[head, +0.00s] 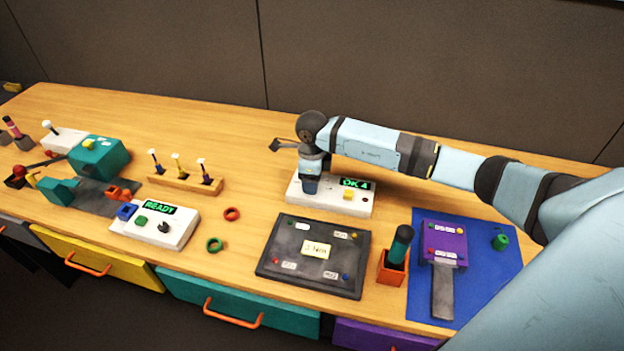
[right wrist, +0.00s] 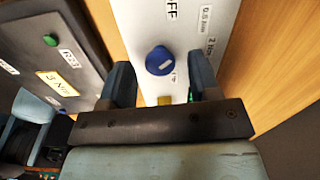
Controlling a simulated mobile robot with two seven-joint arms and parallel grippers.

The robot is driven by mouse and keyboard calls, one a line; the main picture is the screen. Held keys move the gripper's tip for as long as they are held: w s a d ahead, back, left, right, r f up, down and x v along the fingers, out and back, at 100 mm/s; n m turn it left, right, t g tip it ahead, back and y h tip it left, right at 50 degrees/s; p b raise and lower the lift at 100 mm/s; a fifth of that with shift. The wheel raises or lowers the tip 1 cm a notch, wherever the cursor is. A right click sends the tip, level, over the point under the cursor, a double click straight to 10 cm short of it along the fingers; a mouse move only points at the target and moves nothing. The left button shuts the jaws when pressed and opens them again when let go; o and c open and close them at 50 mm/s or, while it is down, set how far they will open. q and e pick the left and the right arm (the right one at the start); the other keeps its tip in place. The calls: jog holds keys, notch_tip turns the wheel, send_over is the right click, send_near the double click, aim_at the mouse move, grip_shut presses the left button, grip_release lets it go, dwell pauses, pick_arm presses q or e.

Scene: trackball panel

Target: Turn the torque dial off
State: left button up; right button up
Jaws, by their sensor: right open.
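The torque dial is a round blue knob (right wrist: 158,60) with a white mark, on a white box (right wrist: 140,20) with printed labels, among them OFF, 0.5 Nm and 2 Nm. In the head view the white box (head: 330,204) has a green display reading OK 4 and a yellow button, and the dial is hidden behind my right gripper (head: 310,188). The gripper points down over the box's left part. In the right wrist view my right gripper (right wrist: 163,82) is open, with the dial in line with the gap between its fingers. I cannot tell how high the fingers are.
A dark panel (head: 290,285) with a 3 Nm label lies just in front of the box. An orange holder (head: 392,268) with a dark green-handled tool and a blue mat (head: 480,285) are to the right. Green and red rings (head: 215,244) lie to the left. Wood behind the box is clear.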

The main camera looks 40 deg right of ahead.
jog(key=shift+f, duration=0.25)
jog(key=c, duration=0.9)
